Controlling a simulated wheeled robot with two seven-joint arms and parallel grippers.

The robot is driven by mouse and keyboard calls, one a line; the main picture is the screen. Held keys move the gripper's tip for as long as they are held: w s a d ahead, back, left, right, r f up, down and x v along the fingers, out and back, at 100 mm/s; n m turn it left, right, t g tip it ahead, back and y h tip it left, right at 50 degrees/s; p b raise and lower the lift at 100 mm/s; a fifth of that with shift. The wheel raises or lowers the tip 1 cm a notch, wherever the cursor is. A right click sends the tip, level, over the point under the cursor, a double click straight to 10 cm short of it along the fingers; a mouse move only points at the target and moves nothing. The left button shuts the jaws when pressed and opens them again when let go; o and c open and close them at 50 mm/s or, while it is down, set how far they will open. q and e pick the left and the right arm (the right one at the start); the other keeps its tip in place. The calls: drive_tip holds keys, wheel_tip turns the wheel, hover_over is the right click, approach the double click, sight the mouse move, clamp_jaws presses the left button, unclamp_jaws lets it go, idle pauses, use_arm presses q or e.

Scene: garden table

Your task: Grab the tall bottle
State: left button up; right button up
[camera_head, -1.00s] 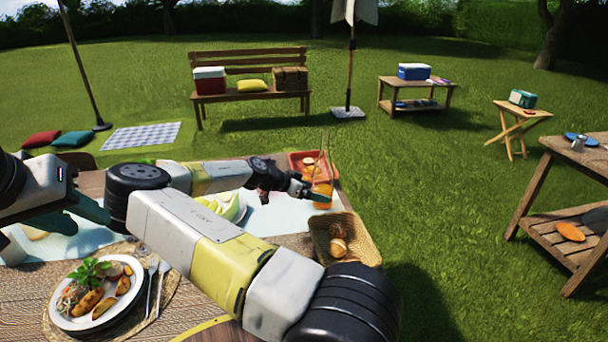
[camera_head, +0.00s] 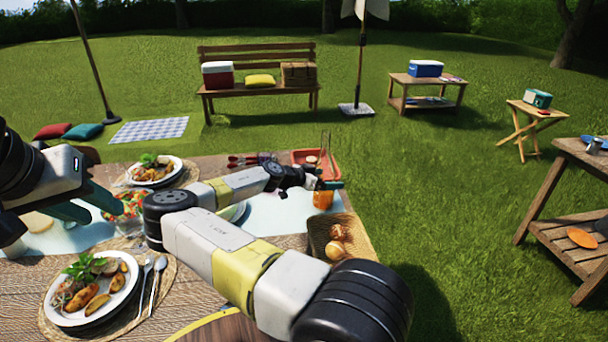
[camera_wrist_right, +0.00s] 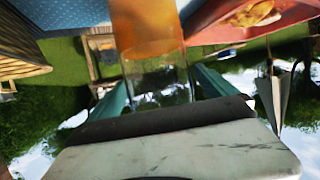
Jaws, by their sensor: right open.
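The tall bottle (camera_head: 323,199) is clear glass with orange liquid in its lower part. It stands upright near the table's far right edge, between the red tray and the wicker basket. My right gripper (camera_head: 330,184) is at the bottle above the orange part. In the right wrist view the bottle (camera_wrist_right: 150,35) appears upside down, its clear upper part between the two teal fingers of my right gripper (camera_wrist_right: 160,92). Those fingers are apart; I cannot tell whether either touches the glass. My left gripper (camera_head: 103,212) is open and empty over the table's left side.
A wicker basket (camera_head: 318,245) with bread stands just in front of the bottle; a red tray (camera_head: 333,165) is behind it. Plates of food (camera_head: 118,305), a salad bowl (camera_head: 127,212) and cutlery crowd the left. Grass lies beyond the table's right edge.

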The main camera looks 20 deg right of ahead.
drive_tip(key=shift+x, duration=0.95)
drive_tip(key=shift+c, duration=0.5)
drive_tip(key=c, duration=1.8)
drive_tip(key=shift+r, duration=0.1)
clamp_jaws()
drive_tip(key=shift+r, duration=0.1)
